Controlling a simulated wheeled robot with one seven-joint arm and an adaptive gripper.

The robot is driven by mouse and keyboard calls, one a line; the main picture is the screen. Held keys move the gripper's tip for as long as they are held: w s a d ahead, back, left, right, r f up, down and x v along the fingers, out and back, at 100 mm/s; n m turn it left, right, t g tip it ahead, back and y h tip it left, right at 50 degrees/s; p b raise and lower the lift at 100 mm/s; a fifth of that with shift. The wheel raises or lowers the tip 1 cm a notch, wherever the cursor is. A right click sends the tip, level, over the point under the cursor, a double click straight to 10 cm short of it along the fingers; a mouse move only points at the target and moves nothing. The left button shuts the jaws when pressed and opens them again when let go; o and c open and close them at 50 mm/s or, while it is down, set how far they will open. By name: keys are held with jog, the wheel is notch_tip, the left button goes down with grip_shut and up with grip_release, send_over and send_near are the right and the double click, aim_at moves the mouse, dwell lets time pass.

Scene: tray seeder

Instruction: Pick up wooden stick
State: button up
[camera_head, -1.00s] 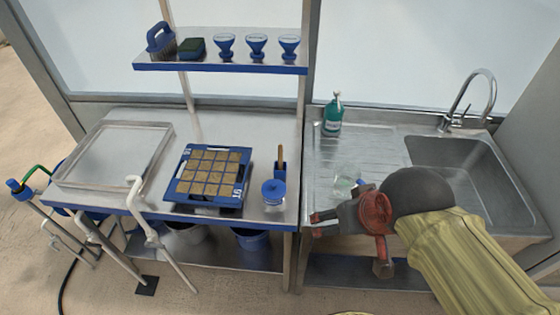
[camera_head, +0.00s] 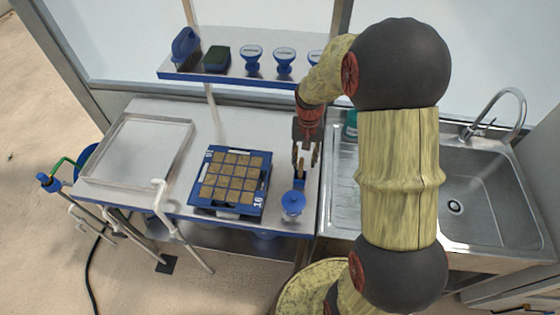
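The wooden stick (camera_head: 301,169) is thin and brown and stands up from a small blue holder (camera_head: 299,184) near the right end of the metal table. My gripper (camera_head: 305,164) points down just above and around the top of the stick. Its two dark fingers are apart, one to each side of the stick, so it looks open. Whether a finger touches the stick is too small to tell. My arm hides part of the area to the right.
A blue-topped jar (camera_head: 293,204) stands just in front of the holder. A blue seed tray (camera_head: 258,206) with soil blocks lies to the left, and an empty metal tray (camera_head: 183,150) farther left. A shelf (camera_head: 232,80) with a brush, sponge and funnels is behind. A sink (camera_head: 475,185) is right.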

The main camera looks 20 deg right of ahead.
aim_at(301, 167)
jog(key=shift+w+r+m+t, duration=0.1)
jog(key=shift+w+m+t, duration=0.2)
jog(key=shift+w, duration=0.75)
notch_tip(301, 167, down, 7)
jog(key=shift+s+b, duration=0.15)
jog(key=shift+b, duration=0.3)
jog(key=shift+c, duration=0.3)
jog(key=c, duration=0.8)
grip_shut()
